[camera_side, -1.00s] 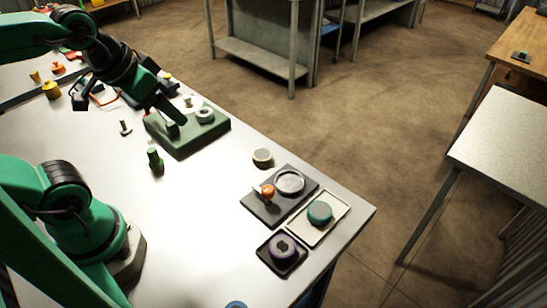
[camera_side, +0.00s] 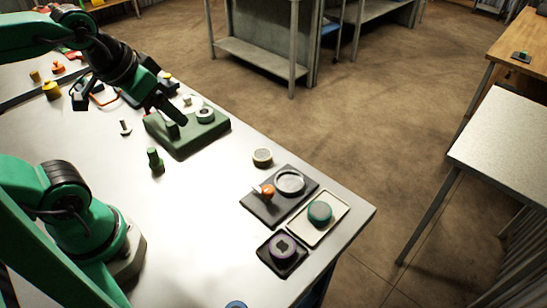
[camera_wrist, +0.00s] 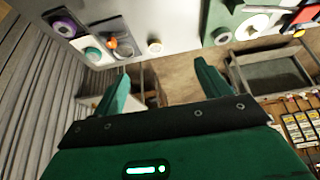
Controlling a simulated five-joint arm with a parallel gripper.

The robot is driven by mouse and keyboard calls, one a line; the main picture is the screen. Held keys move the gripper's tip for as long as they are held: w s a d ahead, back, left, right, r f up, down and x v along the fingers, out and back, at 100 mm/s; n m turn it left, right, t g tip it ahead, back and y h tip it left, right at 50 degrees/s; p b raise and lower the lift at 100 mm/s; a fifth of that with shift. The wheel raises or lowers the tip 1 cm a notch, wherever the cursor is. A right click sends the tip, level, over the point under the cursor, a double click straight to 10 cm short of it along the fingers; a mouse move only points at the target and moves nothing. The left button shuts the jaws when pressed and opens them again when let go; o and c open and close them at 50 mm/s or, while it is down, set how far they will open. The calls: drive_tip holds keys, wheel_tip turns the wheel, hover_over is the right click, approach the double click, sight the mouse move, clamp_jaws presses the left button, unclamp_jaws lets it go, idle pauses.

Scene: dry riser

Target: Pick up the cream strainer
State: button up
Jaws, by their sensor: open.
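A small round cream piece with a greyish top, which looks like the cream strainer (camera_side: 262,157), sits on the bare table to the left of and behind the dark tray. It also shows in the wrist view (camera_wrist: 154,47), beyond and between my fingers. My gripper (camera_side: 180,120) is over the green block at the back of the table, left of the cream piece and apart from it. In the wrist view the two green fingers of my gripper (camera_wrist: 160,85) are spread with nothing between them.
The green block (camera_side: 190,143) carries pale rings. Near the table's right corner are a dark tray (camera_side: 262,213) with a grey ring and an orange knob, a pale tray (camera_side: 333,213) with a teal disc, and a black tray (camera_side: 287,266) with a purple ring. A green peg (camera_side: 155,160) stands mid-table.

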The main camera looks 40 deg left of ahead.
drive_tip(key=shift+w, duration=0.1)
drive_tip(key=n+g, duration=0.1)
drive_tip(key=g, duration=0.4)
hover_over(262, 153)
wheel_tip(262, 153, down, 16)
drive_tip(key=shift+r, duration=0.1)
drive_tip(key=shift+w+f+g, duration=0.1)
drive_tip(key=shift+f+g, duration=0.2)
drive_tip(key=shift+f, duration=1.35)
drive_tip(key=shift+f, duration=0.1)
drive_tip(key=shift+d+f, duration=0.1)
drive_tip(key=shift+f, duration=2.4)
